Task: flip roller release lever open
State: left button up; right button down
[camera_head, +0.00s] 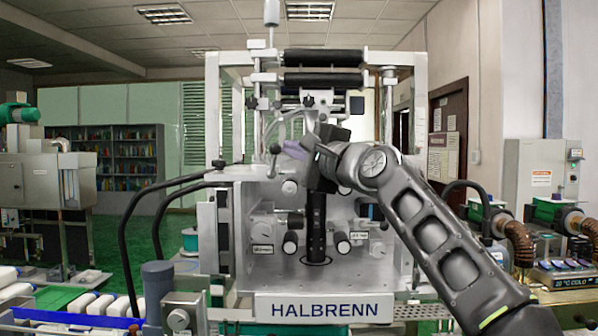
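The sleeve applicator (325,308), a grey metal machine labelled HALBRENN, stands in the middle of the head view. Two black rollers (323,58) lie across its top. A short lever with a dark ball knob (275,149) stands on its left part; I cannot tell for certain whether this is the roller release lever. My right gripper (292,149) reaches in front of the machine, its pale purple fingertips pointing left, close to that knob. I cannot tell whether they touch it or how far apart the fingers are. My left gripper is out of view.
Black hoses (150,190) curve in from the left. A conveyor with white bottles (78,303) lies at lower left. Other equipment (541,170) stands at right.

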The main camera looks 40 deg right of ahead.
pick_arm(q)
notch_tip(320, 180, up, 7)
jog(key=p, duration=0.5)
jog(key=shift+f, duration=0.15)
pick_arm(e)
jog(key=n, duration=0.1)
jog(key=n+g, duration=0.1)
jog(key=a+r+n+g, duration=0.1)
jog(key=shift+w+n, duration=0.3)
jog(key=shift+w, duration=0.1)
jog(key=shift+f, duration=0.1)
pick_arm(q)
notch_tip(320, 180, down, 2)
jog(key=shift+b, duration=0.8)
pick_arm(e)
jog(key=s, duration=0.8)
jog(key=shift+a+r, duration=0.2)
jog(key=shift+r, duration=0.1)
